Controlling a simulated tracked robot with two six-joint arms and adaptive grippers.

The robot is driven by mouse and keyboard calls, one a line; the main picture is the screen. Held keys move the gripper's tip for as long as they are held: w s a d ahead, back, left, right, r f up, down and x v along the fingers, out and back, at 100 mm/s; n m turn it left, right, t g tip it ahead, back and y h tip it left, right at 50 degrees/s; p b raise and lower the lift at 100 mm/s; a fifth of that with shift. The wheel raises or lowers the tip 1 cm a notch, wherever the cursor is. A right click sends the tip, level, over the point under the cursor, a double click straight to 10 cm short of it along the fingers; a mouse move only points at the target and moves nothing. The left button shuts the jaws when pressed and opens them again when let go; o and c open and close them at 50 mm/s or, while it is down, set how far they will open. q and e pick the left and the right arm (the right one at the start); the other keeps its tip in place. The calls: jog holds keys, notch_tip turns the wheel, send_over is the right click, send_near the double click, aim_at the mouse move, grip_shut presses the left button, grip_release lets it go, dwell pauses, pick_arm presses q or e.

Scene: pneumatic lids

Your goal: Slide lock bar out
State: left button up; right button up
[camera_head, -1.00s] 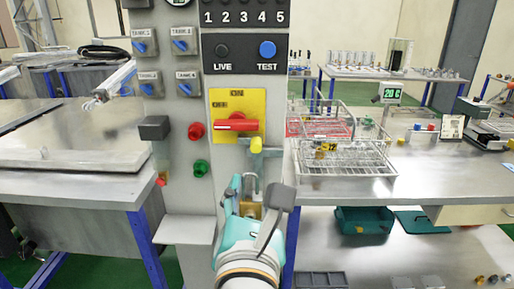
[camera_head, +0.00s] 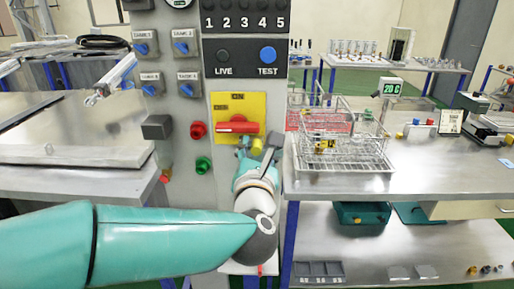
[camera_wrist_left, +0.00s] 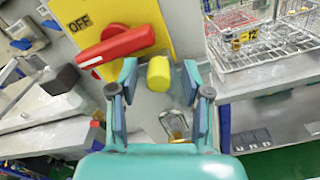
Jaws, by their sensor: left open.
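The yellow lock bar end (camera_head: 257,146) sticks out just below the red switch handle (camera_head: 238,124) on the yellow ON/OFF plate (camera_head: 222,101). In the left wrist view the yellow end (camera_wrist_left: 159,74) lies between the spread fingers of my left gripper (camera_wrist_left: 160,95), with a gap on each side. In the head view my left gripper (camera_head: 260,160) is at the panel, partly covering the area under the handle. A metal shackle-like item (camera_wrist_left: 175,124), perhaps a padlock, shows below the yellow end in the wrist view. My right gripper is not in view.
Red (camera_head: 198,130) and green (camera_head: 203,165) buttons and a dark block (camera_head: 156,127) stand out left of the switch. A wire basket (camera_head: 345,157) sits on the bench to the right. A metal table (camera_head: 80,185) stands at left.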

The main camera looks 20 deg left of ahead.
pick_arm(q)
grip_shut()
dwell(0.3)
